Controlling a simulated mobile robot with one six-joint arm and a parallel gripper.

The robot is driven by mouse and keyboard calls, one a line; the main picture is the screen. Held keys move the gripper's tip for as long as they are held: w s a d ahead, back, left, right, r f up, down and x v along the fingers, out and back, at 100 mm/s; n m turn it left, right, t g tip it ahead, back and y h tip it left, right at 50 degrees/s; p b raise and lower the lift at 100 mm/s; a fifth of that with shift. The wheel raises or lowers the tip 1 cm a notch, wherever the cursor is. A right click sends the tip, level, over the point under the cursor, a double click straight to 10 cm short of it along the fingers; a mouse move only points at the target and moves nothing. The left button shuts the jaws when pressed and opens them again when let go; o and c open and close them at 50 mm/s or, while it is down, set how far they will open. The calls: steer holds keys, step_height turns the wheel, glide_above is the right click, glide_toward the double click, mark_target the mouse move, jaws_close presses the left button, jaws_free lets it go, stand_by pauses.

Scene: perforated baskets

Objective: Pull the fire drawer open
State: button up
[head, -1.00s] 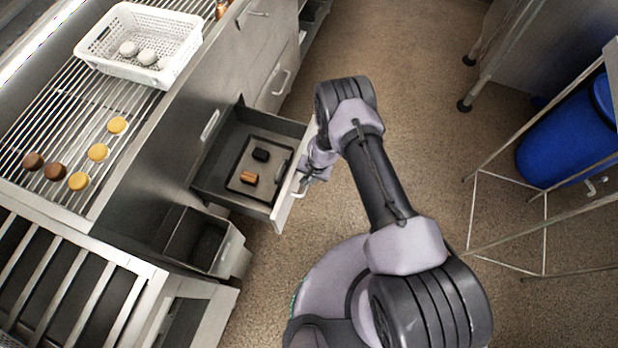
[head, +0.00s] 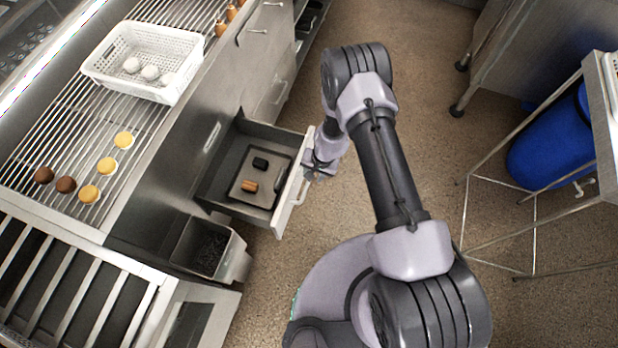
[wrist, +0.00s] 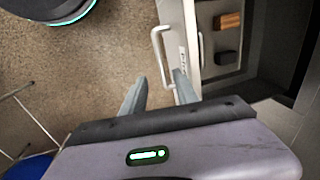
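A grey drawer with a white front (head: 291,205) stands pulled out from the metal counter in the head view; its front also shows in the wrist view (wrist: 173,14). Its label is too small to read. Inside lies a tray (head: 240,192) with a black block (head: 260,163), an orange-brown block (head: 250,186) and a grey item. A pale bar handle (wrist: 155,45) is on the front. My gripper (head: 317,172) is just outside the front. In the wrist view my gripper (wrist: 160,77) has its fingers apart, with the handle's near end between or just beyond them; contact is unclear.
A second open dark bin (head: 207,250) sits lower left. On the rack above are a white perforated basket (head: 110,81) and several round patties. Brown floor (head: 440,170) is clear between.

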steer(key=r, duration=0.4)
steer(key=shift+s+d+r+p, duration=0.15)
steer(key=shift+d+r+p, duration=0.15)
steer(key=shift+d, duration=0.1)
steer(key=shift+f, duration=0.1)
